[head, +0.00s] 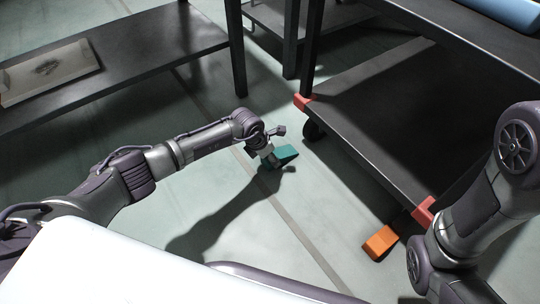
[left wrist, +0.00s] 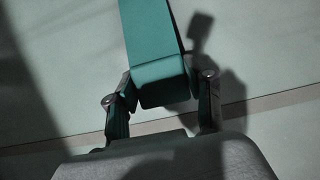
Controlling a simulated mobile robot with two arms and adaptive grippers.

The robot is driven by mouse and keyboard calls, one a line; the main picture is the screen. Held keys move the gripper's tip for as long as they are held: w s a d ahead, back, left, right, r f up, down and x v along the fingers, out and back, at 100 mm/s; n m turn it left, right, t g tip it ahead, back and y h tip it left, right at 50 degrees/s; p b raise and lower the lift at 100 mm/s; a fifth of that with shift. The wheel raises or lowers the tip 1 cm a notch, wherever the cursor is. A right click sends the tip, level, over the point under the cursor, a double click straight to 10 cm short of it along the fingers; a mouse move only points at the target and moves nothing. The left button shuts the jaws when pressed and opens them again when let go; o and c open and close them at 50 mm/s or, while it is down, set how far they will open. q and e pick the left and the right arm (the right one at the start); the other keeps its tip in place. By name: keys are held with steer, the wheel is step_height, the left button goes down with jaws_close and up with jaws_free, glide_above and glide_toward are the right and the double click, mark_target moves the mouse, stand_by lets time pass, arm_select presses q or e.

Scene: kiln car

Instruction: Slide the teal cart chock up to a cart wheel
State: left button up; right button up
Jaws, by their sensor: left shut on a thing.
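The teal chock (head: 287,154) is a wedge on the floor, a little left of the cart's near-left corner wheel (head: 313,130), with a gap of bare floor between them. My left gripper (head: 270,163) is down at the chock and shut on its near end. In the left wrist view the teal chock (left wrist: 158,60) lies between the two fingers of the left gripper (left wrist: 160,100) and stretches away from it. The dark cart (head: 385,135) has a low deck with red corners. My right arm is at the right, and its gripper is out of view.
An orange chock (head: 381,242) lies on the floor by the cart's near red corner (head: 424,211). A dark shelf table (head: 130,65) with a framed tray (head: 48,70) stands at the upper left. A floor seam runs past the teal chock. Open floor lies in front of the cart.

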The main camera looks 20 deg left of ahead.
mark_target(282, 152)
arm_select(q)
steer(key=shift+w+d+b, duration=0.25)
steer(key=shift+w+b, duration=0.05)
steer(key=shift+w, duration=0.05)
steer(key=shift+w+d+b, duration=1)
steer(key=shift+w+b, duration=0.1)
steer(key=shift+w, duration=0.15)
stand_by(0.3)
steer(key=shift+w, duration=0.2)
stand_by(0.3)
